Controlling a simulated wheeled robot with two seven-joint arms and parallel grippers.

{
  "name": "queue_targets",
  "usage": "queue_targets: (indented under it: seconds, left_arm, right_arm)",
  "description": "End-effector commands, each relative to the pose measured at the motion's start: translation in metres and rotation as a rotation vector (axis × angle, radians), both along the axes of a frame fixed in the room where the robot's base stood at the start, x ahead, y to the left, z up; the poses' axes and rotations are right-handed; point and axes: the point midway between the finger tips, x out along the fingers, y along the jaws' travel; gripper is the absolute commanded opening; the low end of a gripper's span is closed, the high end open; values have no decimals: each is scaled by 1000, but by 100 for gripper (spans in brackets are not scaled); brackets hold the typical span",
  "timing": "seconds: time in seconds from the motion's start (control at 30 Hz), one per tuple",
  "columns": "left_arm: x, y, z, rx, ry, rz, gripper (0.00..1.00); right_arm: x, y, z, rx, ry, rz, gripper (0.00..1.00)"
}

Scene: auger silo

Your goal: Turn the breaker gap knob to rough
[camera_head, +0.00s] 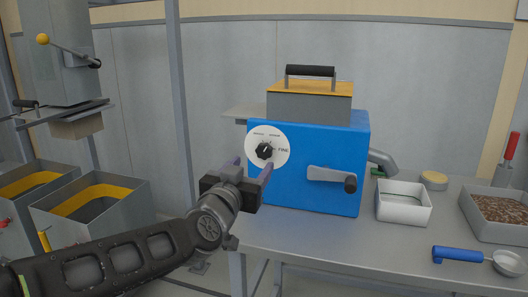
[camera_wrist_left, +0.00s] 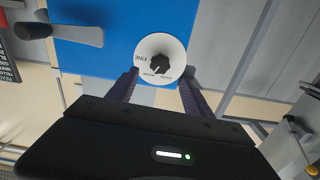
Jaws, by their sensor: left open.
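The breaker gap knob (camera_head: 264,151) is a black knob on a round white dial (camera_head: 282,159) on the front of the blue breaker box (camera_head: 318,143). "FINE" reads at the dial's right; two labels at its top are too small to read surely. The pointer mark seems to tilt up and slightly right. My left gripper (camera_head: 252,167) is open in front of the dial, its fingers apart. In the left wrist view the knob (camera_wrist_left: 160,64) shows upside down between and beyond the fingertips (camera_wrist_left: 158,76), with no contact visible. My right gripper is not seen.
A grey crank handle (camera_head: 330,178) sticks out of the box right of the dial. A handled lid (camera_head: 310,86) tops the box. On the table stand a white tray (camera_head: 403,204), a grain-filled tray (camera_head: 498,212) and a blue-handled scoop (camera_head: 458,254). Bins (camera_head: 90,212) stand at left.

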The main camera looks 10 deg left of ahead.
Motion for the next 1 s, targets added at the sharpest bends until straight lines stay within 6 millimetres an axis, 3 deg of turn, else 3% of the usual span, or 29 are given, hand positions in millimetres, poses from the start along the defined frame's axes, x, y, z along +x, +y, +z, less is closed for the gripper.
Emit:
queue_targets:
  seconds: [0.27, 0.73, 1.0]
  left_arm:
    - [4, 0, 0, -1, 0, 0, 59]
    - [67, -4, -2, -1, 1, 0, 59]
    - [78, -5, 0, -1, 0, 0, 59]
  right_arm:
    - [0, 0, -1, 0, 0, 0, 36]
    - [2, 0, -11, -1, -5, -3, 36]
    - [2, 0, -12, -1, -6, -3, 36]
